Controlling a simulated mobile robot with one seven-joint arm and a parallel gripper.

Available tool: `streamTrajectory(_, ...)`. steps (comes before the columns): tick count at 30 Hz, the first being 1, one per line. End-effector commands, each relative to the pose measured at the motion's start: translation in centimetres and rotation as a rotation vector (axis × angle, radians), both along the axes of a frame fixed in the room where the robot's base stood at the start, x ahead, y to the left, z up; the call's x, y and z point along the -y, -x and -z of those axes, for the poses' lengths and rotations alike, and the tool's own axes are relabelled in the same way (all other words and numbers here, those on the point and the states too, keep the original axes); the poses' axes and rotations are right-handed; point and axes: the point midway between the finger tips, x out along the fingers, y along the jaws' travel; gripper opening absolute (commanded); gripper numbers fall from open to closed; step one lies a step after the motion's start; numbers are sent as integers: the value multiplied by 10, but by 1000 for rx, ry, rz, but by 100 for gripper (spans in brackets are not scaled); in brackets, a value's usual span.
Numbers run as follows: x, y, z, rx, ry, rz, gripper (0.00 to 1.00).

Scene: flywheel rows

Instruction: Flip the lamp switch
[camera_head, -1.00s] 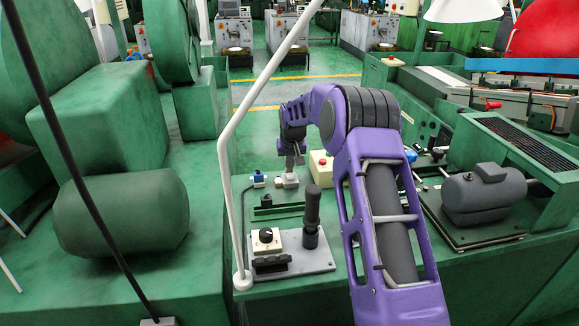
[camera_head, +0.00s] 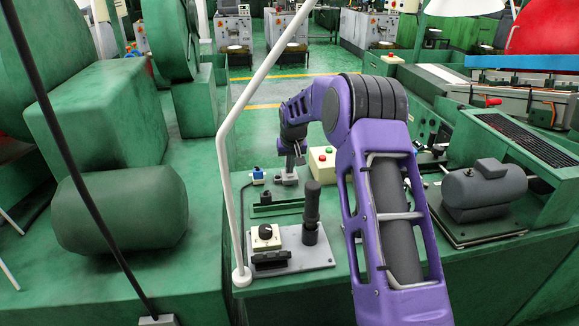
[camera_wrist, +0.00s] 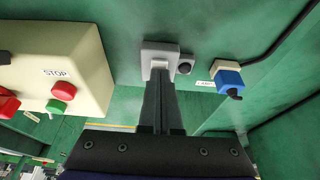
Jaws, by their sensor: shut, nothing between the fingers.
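A small grey box (camera_wrist: 160,56) with a round dark knob (camera_wrist: 185,67) at its side is on the green bench top. A blue-and-white switch-like unit (camera_wrist: 230,80) with a black cable sits to its right in the wrist view. A small white label between them is too small to read surely, so I cannot tell which is the lamp switch. My gripper (camera_wrist: 161,78) is shut and empty, its fingertips at the grey box; contact is unclear. In the head view my gripper (camera_head: 291,165) is over the grey box (camera_head: 287,178), right of the blue unit (camera_head: 257,175).
A cream box (camera_wrist: 60,65) with red and green buttons, marked STOP, stands close left of my fingers. A white lamp pole (camera_head: 226,190) rises at the bench's left edge. A plate with a knob box (camera_head: 266,237) and a dark upright handle (camera_head: 311,215) lies nearer.

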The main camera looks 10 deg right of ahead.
Motion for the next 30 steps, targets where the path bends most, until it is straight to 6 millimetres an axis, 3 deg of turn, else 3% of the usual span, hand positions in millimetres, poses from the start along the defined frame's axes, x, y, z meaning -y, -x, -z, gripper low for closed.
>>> streamTrajectory(4,0,4,-14,-8,0,0,0)
streamTrajectory(18,-1,32,-111,3,1,0,0)
streamTrajectory(24,-1,40,-130,2,0,0,0)
streamTrajectory(30,-1,42,-134,1,0,0,0)
